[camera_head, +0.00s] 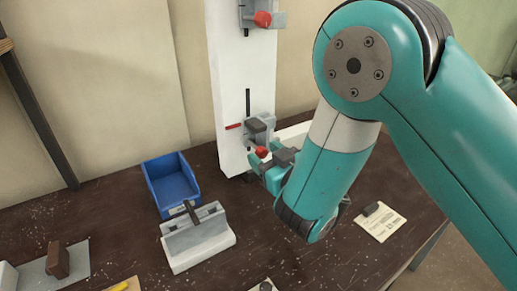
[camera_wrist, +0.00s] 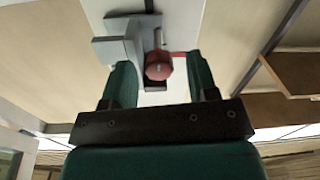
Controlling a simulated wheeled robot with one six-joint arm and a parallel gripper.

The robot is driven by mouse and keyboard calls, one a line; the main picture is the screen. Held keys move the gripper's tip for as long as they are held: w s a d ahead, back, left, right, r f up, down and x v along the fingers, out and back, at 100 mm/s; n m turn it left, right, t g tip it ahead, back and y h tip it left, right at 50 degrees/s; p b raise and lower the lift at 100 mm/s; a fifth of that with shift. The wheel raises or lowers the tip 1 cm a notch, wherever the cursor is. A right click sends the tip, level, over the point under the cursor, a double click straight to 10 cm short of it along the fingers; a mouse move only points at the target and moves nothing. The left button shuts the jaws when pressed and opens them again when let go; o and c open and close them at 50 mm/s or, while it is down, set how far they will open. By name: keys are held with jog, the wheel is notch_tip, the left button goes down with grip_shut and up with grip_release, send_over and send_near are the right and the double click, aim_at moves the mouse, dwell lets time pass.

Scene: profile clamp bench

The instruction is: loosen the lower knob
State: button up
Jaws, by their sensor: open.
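The lower knob (camera_head: 262,152) is red and sits on the front of the lower grey clamp (camera_head: 258,128), on the white upright profile (camera_head: 232,80). In the wrist view the red knob (camera_wrist: 158,66) lies between and a little beyond the fingers of my gripper (camera_wrist: 160,82). The fingers are apart, one on each side of the knob, and I cannot tell that either touches it. In the head view my gripper (camera_head: 268,168) is just below and in front of the lower clamp, partly hidden by its own wrist. The upper red knob (camera_head: 263,19) is on a second clamp higher up.
A blue bin (camera_head: 171,183) stands left of the profile, with a grey fixture (camera_head: 197,238) in front of it. A brown block on a grey plate (camera_head: 62,268) is at front left. A paper card (camera_head: 380,222) lies at right on the dark bench (camera_head: 120,220).

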jog(key=c, duration=0.9)
jog(key=shift+c, duration=0.2)
jog(key=shift+n, duration=0.4)
jog(key=n+p, duration=0.1)
jog(key=n, duration=0.3)
jog(key=shift+n, duration=0.4)
jog(key=n, duration=0.5)
jog(key=shift+h, duration=0.3)
jog(key=n, duration=0.5)
jog(key=shift+n, duration=0.3)
jog(key=shift+f+n+b, duration=0.1)
jog(key=shift+n+b, duration=0.3)
jog(key=shift+n, duration=2.1)
